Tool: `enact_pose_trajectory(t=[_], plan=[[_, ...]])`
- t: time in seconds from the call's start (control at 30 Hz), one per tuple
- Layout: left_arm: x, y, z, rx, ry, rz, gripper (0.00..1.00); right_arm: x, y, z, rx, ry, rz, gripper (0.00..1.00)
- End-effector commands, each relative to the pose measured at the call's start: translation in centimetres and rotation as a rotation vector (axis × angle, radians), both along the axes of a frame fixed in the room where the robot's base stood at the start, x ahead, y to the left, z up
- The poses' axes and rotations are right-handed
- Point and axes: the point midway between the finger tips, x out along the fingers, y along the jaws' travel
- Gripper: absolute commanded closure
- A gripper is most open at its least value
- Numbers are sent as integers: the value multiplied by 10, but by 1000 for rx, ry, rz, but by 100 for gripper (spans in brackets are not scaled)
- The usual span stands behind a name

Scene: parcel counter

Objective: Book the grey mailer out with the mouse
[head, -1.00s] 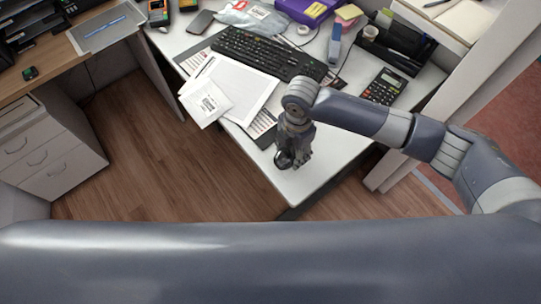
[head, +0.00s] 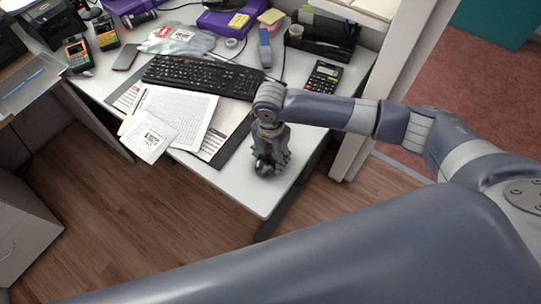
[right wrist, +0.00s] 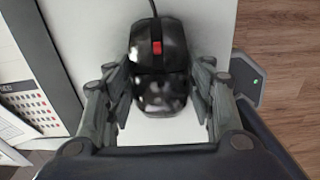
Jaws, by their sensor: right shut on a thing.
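The grey mailer (head: 182,42), a crumpled pale plastic bag with a red-and-white label, lies at the back of the white desk behind the keyboard. The black mouse (right wrist: 158,52) with a red wheel sits between the fingers of my right gripper (right wrist: 160,96) in the right wrist view. My right gripper (head: 268,164) points down at the desk's front right corner and is shut on the mouse. My left gripper is out of view.
A black keyboard (head: 203,75) lies behind papers (head: 178,113) and a white envelope (head: 149,138). A calculator (head: 323,76) lies at the right, and a purple box (head: 222,22) at the back. Card terminals (head: 77,54) stand at the left. The desk's front right corner is mostly bare.

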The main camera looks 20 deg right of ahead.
Motion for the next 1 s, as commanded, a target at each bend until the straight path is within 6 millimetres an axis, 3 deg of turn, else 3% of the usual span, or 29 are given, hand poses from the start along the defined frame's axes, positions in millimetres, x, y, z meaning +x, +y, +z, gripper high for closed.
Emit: enact_pose_trajectory(t=[1.0], plan=[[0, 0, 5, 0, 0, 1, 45, 0, 0, -4, -1, -1, 1, 79]])
